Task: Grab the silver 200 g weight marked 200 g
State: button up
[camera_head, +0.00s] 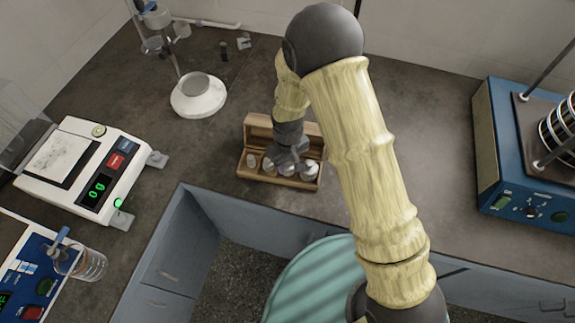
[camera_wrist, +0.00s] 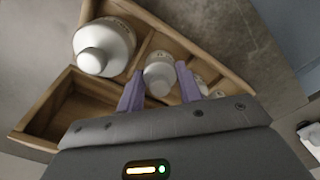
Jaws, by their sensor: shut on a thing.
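A silver weight (camera_wrist: 159,72) stands in a compartment of the wooden box, between the two purple fingers of my gripper (camera_wrist: 160,86) in the wrist view. The fingers are shut on it; its marking is too small to read. In the head view my gripper (camera_head: 287,157) reaches down into the box, and the held weight is partly hidden under it. A larger silver weight (camera_wrist: 104,46) sits in the compartment beside it, also seen at the box's right end in the head view (camera_head: 309,170).
The wooden box (camera_head: 242,171) has a raised lid at the back and holds several weights. A balance (camera_head: 60,192) reading 0 g stands at left. A white round-based stand (camera_head: 198,104) is behind, a blue sieve shaker (camera_head: 495,130) at right. The counter between box and shaker is partly clear.

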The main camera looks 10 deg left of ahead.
jog(key=shift+w+r, duration=0.1)
jog(key=shift+r, duration=0.15)
notch_tip(320, 180, up, 9)
jog(key=shift+f+b, duration=0.1)
jog(key=shift+b, duration=0.5)
jog(key=shift+s+r, duration=0.2)
jog(key=shift+r, duration=0.2)
jog(key=shift+w+f, duration=0.15)
